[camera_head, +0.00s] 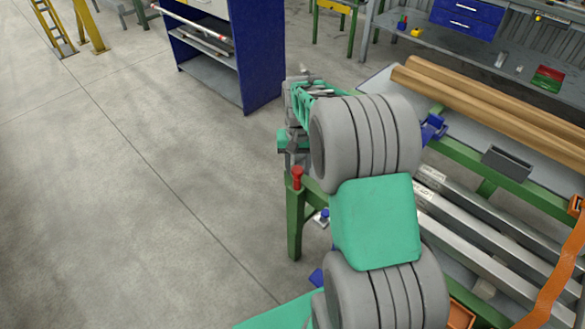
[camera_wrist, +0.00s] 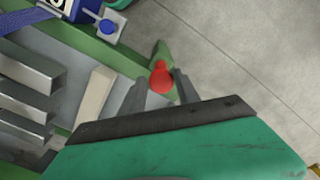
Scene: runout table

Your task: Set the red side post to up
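The red side post (camera_head: 297,178) stands upright at the near-left corner of the green-framed runout table (camera_head: 294,225). It has a round red top; I cannot tell whether it is raised or lowered. In the wrist view the red post (camera_wrist: 161,78) shows between the two dark fingers of my gripper (camera_wrist: 158,82). The fingers are apart, one on each side of the post in the picture, and I see no contact. In the head view my gripper is just above the post, partly hidden by my arm.
A blue knob on a pale plate (camera_wrist: 108,27) sits on the frame close to the post. Steel bars (camera_head: 480,238) and long brown tubes (camera_head: 490,108) lie on the table. An orange strap (camera_head: 555,285) hangs at right. The floor left of the post is clear.

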